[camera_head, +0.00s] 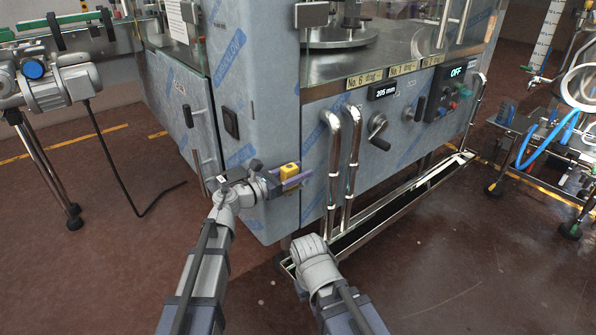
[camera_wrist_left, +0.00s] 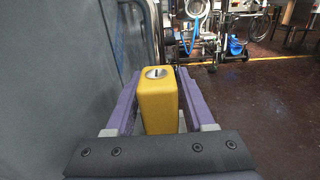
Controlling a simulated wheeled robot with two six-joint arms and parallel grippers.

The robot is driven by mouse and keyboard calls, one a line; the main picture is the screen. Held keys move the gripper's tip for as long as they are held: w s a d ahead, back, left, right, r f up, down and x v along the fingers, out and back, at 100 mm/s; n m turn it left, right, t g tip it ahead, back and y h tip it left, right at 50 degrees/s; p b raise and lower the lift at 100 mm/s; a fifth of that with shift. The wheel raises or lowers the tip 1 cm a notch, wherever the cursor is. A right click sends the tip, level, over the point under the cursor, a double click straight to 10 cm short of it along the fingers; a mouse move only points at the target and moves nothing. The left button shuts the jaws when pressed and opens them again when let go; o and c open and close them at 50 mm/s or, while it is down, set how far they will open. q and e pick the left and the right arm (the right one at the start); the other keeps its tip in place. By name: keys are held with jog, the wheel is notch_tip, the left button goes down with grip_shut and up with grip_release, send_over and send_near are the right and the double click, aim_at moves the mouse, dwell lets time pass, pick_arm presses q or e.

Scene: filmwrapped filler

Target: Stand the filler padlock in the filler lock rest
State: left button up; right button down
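The filler padlock, a yellow block (camera_head: 290,170) with a silver lock face on its end, is between the purple fingers of my left gripper (camera_head: 292,178). In the left wrist view the padlock (camera_wrist_left: 158,105) fills the space between both fingers (camera_wrist_left: 158,110), and they press on its sides. It is held in front of the blue film-wrapped cabinet. The lock rest cannot be made out for certain; a small tan piece (camera_head: 307,192) shows just beyond the left fingertips. My right arm's wrist shows low in the middle of the head view, but its fingers are hidden.
The filler cabinet (camera_head: 268,110) stands close behind the left gripper. Bent chrome rails (camera_head: 333,170) rise just to its right. A control panel (camera_head: 455,92) reads OFF. A cart with blue hoses (camera_head: 545,140) stands at right. The brown floor (camera_head: 440,260) in front is open.

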aim_at(283, 178)
pick_arm(q)
jog(key=shift+o, duration=1.2)
jog(key=shift+a, duration=0.1)
jog(key=v, duration=0.7)
jog(key=shift+s+a, duration=0.2)
jog(key=shift+s, duration=0.05)
